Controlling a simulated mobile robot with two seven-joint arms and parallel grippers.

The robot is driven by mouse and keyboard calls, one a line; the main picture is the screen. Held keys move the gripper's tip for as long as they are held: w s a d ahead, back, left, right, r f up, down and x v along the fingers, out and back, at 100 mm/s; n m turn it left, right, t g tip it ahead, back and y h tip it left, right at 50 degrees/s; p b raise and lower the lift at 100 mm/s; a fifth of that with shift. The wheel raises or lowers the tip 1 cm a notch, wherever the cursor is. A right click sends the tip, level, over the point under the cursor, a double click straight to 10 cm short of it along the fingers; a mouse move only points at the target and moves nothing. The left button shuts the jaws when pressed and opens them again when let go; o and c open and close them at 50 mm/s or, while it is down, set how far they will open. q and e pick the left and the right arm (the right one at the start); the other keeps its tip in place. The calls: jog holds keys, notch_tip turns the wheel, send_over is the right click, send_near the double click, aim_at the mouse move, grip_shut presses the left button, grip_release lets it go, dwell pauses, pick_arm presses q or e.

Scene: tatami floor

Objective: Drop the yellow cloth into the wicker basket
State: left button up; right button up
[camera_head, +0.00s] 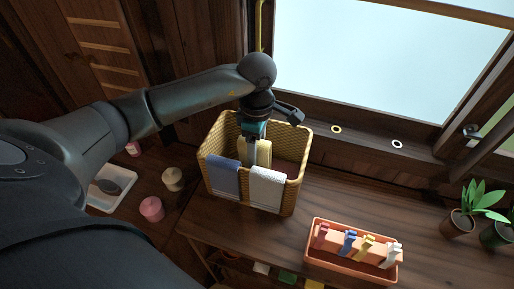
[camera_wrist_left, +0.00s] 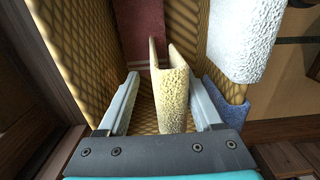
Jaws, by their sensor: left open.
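The wicker basket (camera_head: 212,140) stands on the wooden counter below the window. My left gripper (camera_head: 257,146) points down into its open top. In the left wrist view the gripper (camera_wrist_left: 165,88) is open, with a finger on each side of the folded yellow cloth (camera_wrist_left: 173,98). A gap shows between the left finger and the cloth; the right finger is close to it, and I cannot tell if they touch. The yellow cloth (camera_head: 264,154) is inside the basket's walls; its lower end is hidden. The woven basket wall (camera_wrist_left: 75,50) surrounds it. My right gripper is not in view.
A blue cloth (camera_head: 224,178) and a white cloth (camera_head: 267,188) hang over the basket's front rim. A red cloth (camera_wrist_left: 143,28) shows inside. An orange tray (camera_head: 352,275) with several coloured clips stands to the right. Potted plants (camera_head: 462,222) stand far right.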

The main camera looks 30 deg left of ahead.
pick_arm(q)
notch_tip(320, 180, up, 7)
jog(key=shift+r, duration=0.15)
dwell(0.6)
